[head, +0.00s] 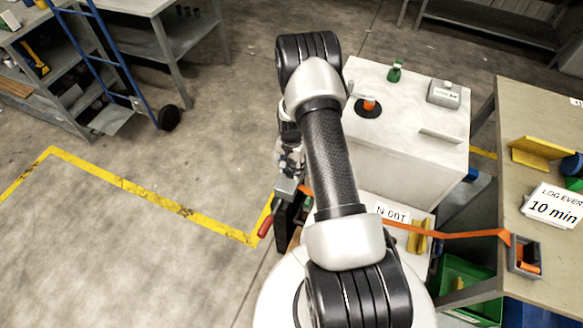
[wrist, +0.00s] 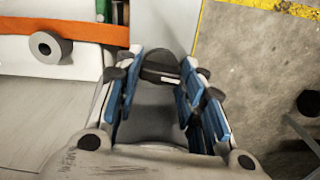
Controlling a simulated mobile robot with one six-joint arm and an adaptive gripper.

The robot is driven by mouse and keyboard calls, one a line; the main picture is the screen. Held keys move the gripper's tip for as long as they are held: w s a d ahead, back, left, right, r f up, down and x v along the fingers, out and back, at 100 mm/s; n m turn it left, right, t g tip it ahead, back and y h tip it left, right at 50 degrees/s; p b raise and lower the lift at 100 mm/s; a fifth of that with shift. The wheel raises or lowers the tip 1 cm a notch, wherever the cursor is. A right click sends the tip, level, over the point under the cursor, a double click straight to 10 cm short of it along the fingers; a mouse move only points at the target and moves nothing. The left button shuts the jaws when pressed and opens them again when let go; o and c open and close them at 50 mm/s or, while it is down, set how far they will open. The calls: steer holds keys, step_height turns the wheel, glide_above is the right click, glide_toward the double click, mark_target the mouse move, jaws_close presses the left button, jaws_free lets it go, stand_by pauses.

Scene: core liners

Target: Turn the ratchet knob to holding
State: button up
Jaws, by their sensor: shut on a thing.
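In the wrist view my gripper (wrist: 161,82) has its two blue-padded fingers on either side of a dark rounded knob (wrist: 160,64) with a small pale mark on its near edge. The knob sits between the fingertips, and the fingers hide its sides. I cannot read which setting it is at. An orange strap (wrist: 60,28) runs to the left of the fingers, with a grey roller (wrist: 48,47) below it. In the head view the strap (head: 460,235) stretches to the right past my arm. My arm hides the knob there.
A white bench (head: 395,150) carries a green bottle (head: 395,70) and a grey box (head: 444,93). A red handle (head: 265,226) stands out left of my arm. A table (head: 520,120) is at the right.

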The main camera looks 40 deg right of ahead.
mark_target(291, 169)
steer(key=shift+n, duration=0.9)
steer(key=o, duration=0.8)
steer(key=shift+c, duration=0.2)
steer(key=shift+r, duration=0.1)
step_height(291, 169, up, 12)
